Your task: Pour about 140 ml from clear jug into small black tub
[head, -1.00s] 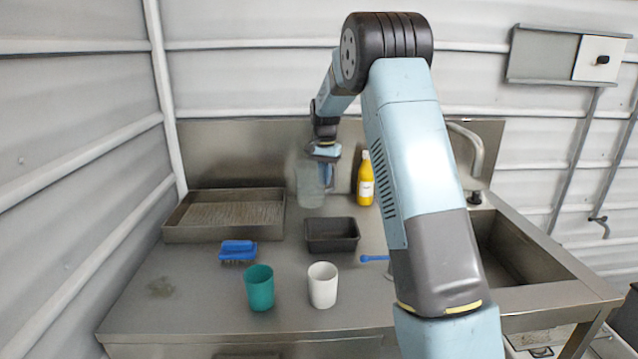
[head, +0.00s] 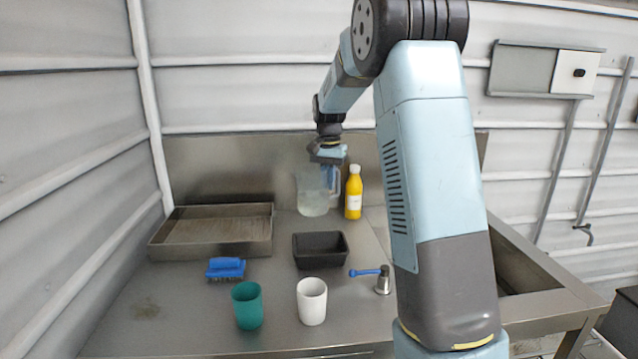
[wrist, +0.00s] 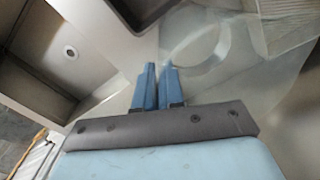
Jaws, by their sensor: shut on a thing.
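The clear jug (head: 311,197) is at the back of the counter, left of the yellow bottle, and looks roughly upright. Pale contents seem to show low in it, but the level is hard to read. My gripper (head: 328,174) is shut on the jug's handle at its right side. In the wrist view my gripper's blue fingers (wrist: 158,86) are close together, with the clear jug (wrist: 235,70) large at the right. I cannot tell whether the jug's base touches the counter. The small black tub (head: 322,262) stands in front of the jug, nearer the camera.
A metal tray (head: 215,249) is at the left, with a blue brush (head: 226,268) before it. Teal (head: 247,306) and white (head: 312,302) cups stand in front. A yellow bottle (head: 354,193) is right of the jug. A blue-handled fitting (head: 382,283) is right of the tub.

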